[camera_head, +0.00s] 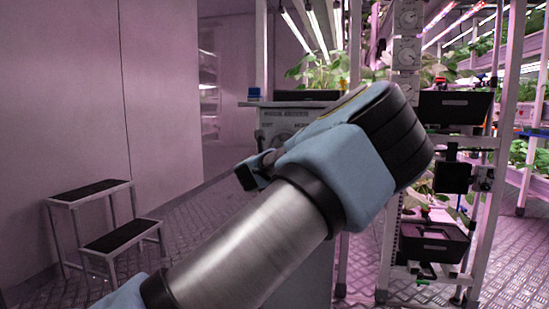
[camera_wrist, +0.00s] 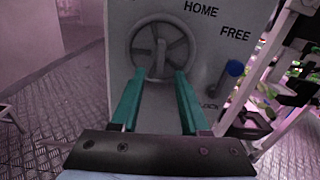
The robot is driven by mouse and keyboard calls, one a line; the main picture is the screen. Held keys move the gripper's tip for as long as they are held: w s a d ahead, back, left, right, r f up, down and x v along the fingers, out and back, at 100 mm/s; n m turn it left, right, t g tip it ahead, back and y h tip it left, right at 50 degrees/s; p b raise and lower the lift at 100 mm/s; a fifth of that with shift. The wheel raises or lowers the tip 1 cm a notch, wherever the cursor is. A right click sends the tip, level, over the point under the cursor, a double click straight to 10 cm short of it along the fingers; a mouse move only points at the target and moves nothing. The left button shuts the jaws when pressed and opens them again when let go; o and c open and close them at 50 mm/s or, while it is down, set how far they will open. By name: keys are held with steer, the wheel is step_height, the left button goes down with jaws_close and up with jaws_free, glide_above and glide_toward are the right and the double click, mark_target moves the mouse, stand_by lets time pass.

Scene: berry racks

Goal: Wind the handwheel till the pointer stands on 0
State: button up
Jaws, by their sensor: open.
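The handwheel (camera_wrist: 139,39) is a grey spoked wheel on the front of a pale panel (camera_wrist: 205,50), near the top of the wrist view. A grey post, perhaps its crank grip, stands out at its lower middle. My gripper (camera_wrist: 160,76) is open, with its two teal fingers pointing at the lower part of the wheel, one on either side of the post. I cannot tell whether they touch it. I cannot make out the pointer or the 0 mark in either view. In the head view my arm hides much of the cabinet (camera_head: 272,118).
A lever with a blue knob (camera_wrist: 235,68) sticks out at the panel's right, below the words HOME and FREE. A rack (camera_head: 490,200) with black crates (camera_head: 455,106) stands right. A step stool (camera_head: 88,190) stands left on open metal floor.

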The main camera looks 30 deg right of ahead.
steer(key=shift+v, duration=2.25)
steer(key=w+a+f+n+g+y+p, duration=0.1)
steer(key=a+f+n+p, duration=0.1)
steer(key=f+n+p, duration=0.45)
steer(key=w+a+f+n+g+p, duration=0.15)
steer(key=f+n+p, duration=0.25)
steer(key=f+n, duration=0.55)
steer(key=s+d+r+n+t+h+p, duration=0.15)
steer(key=r+n+p, duration=0.25)
steer(key=r+n, duration=0.55)
steer(key=s+d+r+n+t+y+p, duration=0.15)
steer(key=r+n+p, duration=0.25)
steer(key=r+n, duration=0.55)
steer(key=w+d+f+n+h, duration=0.1)
steer(key=w+d+f, duration=0.1)
steer(key=w+d, duration=0.6)
steer(key=shift+w+p, duration=0.25)
steer(key=shift+p, duration=0.1)
steer(key=shift+g, duration=0.25)
steer(key=shift+c, duration=0.2)
steer(key=shift+a, duration=0.1)
jaws_close()
